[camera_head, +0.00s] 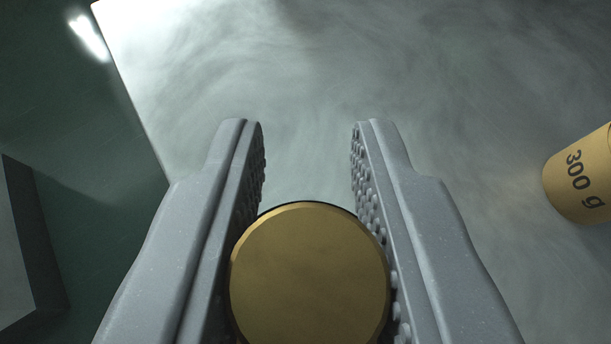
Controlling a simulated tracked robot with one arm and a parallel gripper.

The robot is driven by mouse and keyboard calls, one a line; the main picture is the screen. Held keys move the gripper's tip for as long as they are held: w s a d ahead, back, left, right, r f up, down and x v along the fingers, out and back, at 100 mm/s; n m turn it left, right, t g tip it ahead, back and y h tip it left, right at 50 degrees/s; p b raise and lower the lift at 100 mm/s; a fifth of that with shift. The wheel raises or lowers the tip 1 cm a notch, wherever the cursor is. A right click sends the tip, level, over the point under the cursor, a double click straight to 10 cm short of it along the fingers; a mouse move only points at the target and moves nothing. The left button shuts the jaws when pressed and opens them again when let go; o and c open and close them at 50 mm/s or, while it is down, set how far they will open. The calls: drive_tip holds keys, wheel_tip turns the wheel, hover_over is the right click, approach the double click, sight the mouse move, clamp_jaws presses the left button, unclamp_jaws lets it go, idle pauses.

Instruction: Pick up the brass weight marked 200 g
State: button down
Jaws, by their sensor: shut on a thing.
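A round brass weight (310,275) is between the two grey, studded fingers of my gripper (307,135), near the bottom middle of the head camera view. I see its flat top from above. No marking shows on it, so I cannot read whether it is the 200 g one. My gripper is shut on this weight, one finger against each side, and the fingertips extend past it. The weight's lower side is hidden, and I cannot tell whether it still touches the surface.
Another brass weight marked 300 g (580,178) is at the right edge, partly cut off. The pale grey, cloudy surface (310,90) is clear ahead of the fingers. Its left edge borders a dark green area (70,130). A dark grey block (25,250) is at the lower left.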

drive_tip(key=s+a+r+p, duration=0.1)
drive_tip(key=s, duration=1)
drive_tip(key=shift+s+a+r, duration=0.15)
drive_tip(key=shift+s, duration=0.2)
